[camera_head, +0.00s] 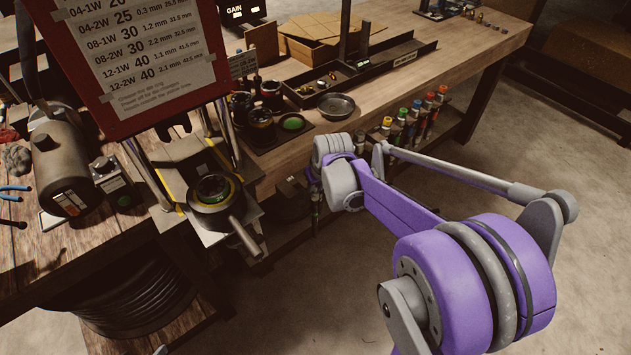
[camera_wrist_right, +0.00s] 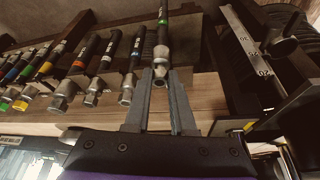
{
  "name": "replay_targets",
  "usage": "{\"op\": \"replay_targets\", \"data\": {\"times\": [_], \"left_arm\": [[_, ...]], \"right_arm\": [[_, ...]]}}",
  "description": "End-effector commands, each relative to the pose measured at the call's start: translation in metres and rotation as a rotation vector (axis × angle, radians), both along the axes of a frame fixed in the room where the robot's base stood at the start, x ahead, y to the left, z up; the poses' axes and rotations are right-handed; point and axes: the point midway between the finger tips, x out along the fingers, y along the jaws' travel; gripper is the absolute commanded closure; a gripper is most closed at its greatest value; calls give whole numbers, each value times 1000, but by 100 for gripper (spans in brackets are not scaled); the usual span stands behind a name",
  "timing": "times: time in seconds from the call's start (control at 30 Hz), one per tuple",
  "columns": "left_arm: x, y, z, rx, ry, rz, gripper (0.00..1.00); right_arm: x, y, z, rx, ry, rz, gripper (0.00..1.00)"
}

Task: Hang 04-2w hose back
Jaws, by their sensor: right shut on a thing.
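My right gripper (camera_wrist_right: 160,82) is shut on the metal end fitting of a black hose (camera_wrist_right: 163,25) in the right wrist view. The hose runs up out of the top of that view, so its far end is hidden, and I cannot read its label. Several other black hoses (camera_wrist_right: 110,48) with metal fittings are in a row just left of it, in front of the wooden edge. In the head view my right arm reaches to the bench's front side, and its wrist largely hides the gripper. My left gripper is in neither view.
Several hoses with coloured ends (camera_head: 415,117) stand along the bench's side. The wooden bench (camera_head: 459,59) carries a parts tray (camera_head: 366,73), dark cups and a round dish (camera_head: 336,105). A crimper (camera_head: 214,190) stands at left under a red size chart (camera_head: 140,51). Coiled hose (camera_head: 137,300) lies below.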

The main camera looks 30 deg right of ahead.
Motion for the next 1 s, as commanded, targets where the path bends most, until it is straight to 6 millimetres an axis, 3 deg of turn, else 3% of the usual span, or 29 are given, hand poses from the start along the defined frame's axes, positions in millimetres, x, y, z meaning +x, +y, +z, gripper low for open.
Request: {"op": "replay_targets", "data": {"times": [0.27, 0.6, 1.0], "left_arm": [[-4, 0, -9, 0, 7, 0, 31], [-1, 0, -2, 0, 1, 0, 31], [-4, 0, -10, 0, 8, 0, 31]], "right_arm": [[34, 3, -15, -1, 1, 2, 100], [78, 6, -14, -1, -1, 2, 100], [84, 7, -24, 0, 0, 1, 100]]}}
